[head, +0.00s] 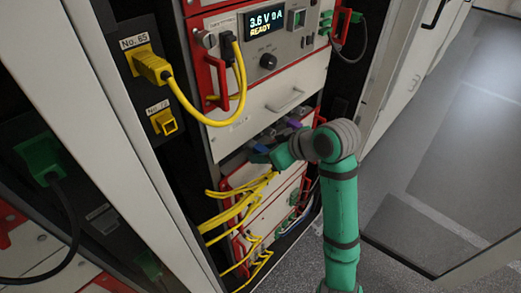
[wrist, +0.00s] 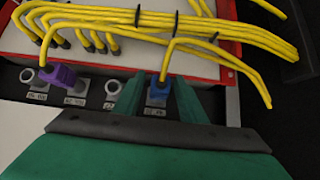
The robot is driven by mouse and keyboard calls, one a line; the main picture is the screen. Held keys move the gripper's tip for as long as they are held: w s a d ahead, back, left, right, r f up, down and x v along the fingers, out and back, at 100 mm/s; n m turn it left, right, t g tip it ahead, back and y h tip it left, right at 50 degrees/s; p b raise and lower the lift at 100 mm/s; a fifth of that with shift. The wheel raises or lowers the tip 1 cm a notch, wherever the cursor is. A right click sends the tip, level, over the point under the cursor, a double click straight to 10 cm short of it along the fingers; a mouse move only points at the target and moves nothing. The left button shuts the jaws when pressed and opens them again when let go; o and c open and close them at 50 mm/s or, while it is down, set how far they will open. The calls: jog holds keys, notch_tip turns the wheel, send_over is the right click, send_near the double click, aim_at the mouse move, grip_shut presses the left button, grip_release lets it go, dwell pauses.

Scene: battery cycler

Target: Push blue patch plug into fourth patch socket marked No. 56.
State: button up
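In the wrist view the blue patch plug (wrist: 158,92) stands at the fourth patch socket, at the right end of the row, with a yellow cable rising from it. The socket's small label (wrist: 153,112) is too blurred to read surely. My gripper (wrist: 160,95) has one finger on each side of the plug, with a visible gap, so it looks open around it. How deep the plug sits cannot be told.
A purple plug (wrist: 61,77) is at a socket to the left, beside an empty-looking socket (wrist: 113,88). Yellow cables (wrist: 150,20) run close past the sockets. In the head view a yellow plug (head: 152,66) is in the left cabinet column. An open door stands at the right.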

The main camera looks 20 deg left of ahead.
jog(key=c, duration=0.8)
jog(key=shift+d, duration=0.1)
jog(key=shift+s+d, duration=0.4)
jog(key=shift+d, duration=0.6)
jog(key=shift+s+d, duration=0.35)
jog(key=shift+d, duration=0.6)
jog(key=shift+s+d, duration=0.4)
jog(key=shift+d, duration=0.6)
jog(key=shift+f, duration=0.1)
